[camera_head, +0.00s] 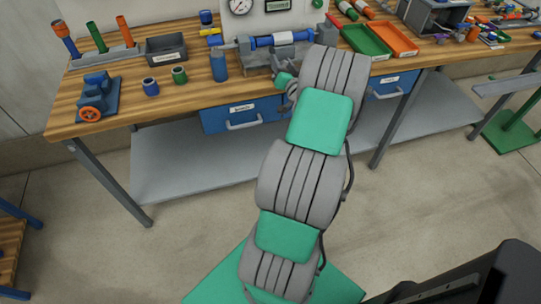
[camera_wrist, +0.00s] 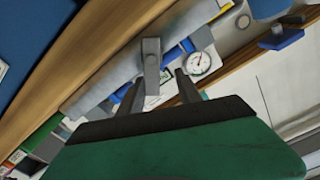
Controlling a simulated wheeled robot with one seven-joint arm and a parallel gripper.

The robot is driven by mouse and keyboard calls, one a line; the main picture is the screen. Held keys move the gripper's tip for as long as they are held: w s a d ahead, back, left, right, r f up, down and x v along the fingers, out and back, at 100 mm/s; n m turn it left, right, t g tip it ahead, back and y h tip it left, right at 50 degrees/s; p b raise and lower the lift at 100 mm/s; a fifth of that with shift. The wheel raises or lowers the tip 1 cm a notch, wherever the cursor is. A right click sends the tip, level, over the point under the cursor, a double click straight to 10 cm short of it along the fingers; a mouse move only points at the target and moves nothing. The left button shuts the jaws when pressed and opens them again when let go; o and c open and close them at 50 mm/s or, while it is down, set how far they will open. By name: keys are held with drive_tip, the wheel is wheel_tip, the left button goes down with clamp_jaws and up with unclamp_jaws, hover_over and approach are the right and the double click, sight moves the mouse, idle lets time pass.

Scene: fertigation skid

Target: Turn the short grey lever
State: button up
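A short grey lever (camera_wrist: 151,62) shows at the middle of the wrist view, in front of a grey and blue pipe assembly. My gripper (camera_wrist: 160,86) has its two dark fingers apart, one on each side of the lever in the picture. I cannot tell whether either finger touches it. In the head view the pipe assembly (camera_head: 283,40) lies along the back of the workbench. My arm reaches up to it there, and hides the lever and my fingertips.
The wooden workbench (camera_head: 128,62) holds a grey bin (camera_head: 166,48), a blue vise (camera_head: 97,92), a green tray (camera_head: 366,40) and an orange tray (camera_head: 396,38). A white panel with a round gauge (camera_head: 240,6) stands behind the assembly. Blue drawers (camera_head: 228,117) hang under the bench front.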

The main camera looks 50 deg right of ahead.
drive_tip(key=b+v, duration=0.2)
drive_tip(key=v, duration=0.6)
drive_tip(key=s+a+f+n+g+y+b, duration=0.1)
drive_tip(key=s+a+f+g+y, duration=0.2)
drive_tip(key=a+f, duration=0.5)
drive_tip(key=s+a+f+n+g+y, duration=0.1)
drive_tip(key=s+a+f+g+y, duration=0.3)
drive_tip(key=a+f+y, duration=0.3)
wheel_tip(320, 180, down, 6)
drive_tip(key=shift+s+a+r+n+g+b, duration=0.15)
drive_tip(key=shift+s+a+n+g+b, duration=0.25)
drive_tip(key=shift+a, duration=0.65)
drive_tip(key=shift+w, duration=0.15)
drive_tip(key=shift+c, duration=0.4)
